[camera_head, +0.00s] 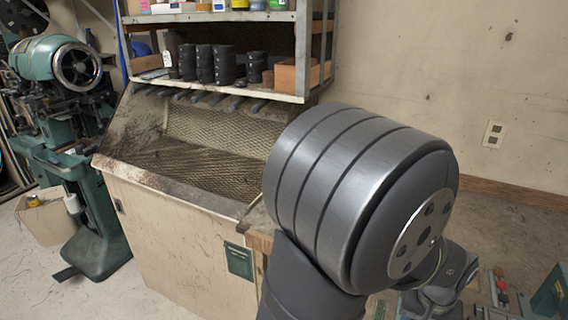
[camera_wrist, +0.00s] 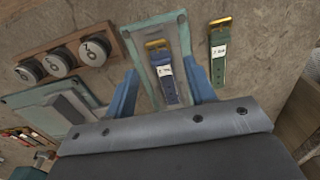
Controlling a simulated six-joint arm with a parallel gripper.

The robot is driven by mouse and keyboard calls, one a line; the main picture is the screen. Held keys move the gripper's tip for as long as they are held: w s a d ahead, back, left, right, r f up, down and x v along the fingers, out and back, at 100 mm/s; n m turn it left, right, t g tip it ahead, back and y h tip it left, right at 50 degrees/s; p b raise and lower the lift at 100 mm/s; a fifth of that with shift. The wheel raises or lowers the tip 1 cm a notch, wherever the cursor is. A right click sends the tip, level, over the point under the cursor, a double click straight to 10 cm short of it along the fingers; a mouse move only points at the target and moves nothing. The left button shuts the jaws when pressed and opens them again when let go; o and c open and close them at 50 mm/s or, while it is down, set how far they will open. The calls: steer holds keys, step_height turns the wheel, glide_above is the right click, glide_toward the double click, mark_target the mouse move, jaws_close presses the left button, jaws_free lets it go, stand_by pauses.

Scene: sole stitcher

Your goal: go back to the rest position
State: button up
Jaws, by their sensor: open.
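My gripper (camera_wrist: 160,66) shows in the wrist view with its two blue fingers apart. A blue strap (camera_wrist: 168,88) with a gold buckle and a white label lies on a pale teal-edged plate (camera_wrist: 172,30), seen between the fingers. I cannot tell how far the fingers are above it. Nothing is seen held. In the head view my arm's grey joint fills the middle right, and the gripper's fingers are not seen there.
A green strap (camera_wrist: 219,58) lies to the right of the plate. A wooden rack with round numbered pieces (camera_wrist: 93,50) and another teal-edged plate (camera_wrist: 33,98) are at left. In the head view, a mesh-lined bench (camera_head: 215,135), shelf (camera_head: 225,17) and green machine (camera_head: 80,180) stand left.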

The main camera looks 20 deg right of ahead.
steer(key=shift+r, duration=0.45)
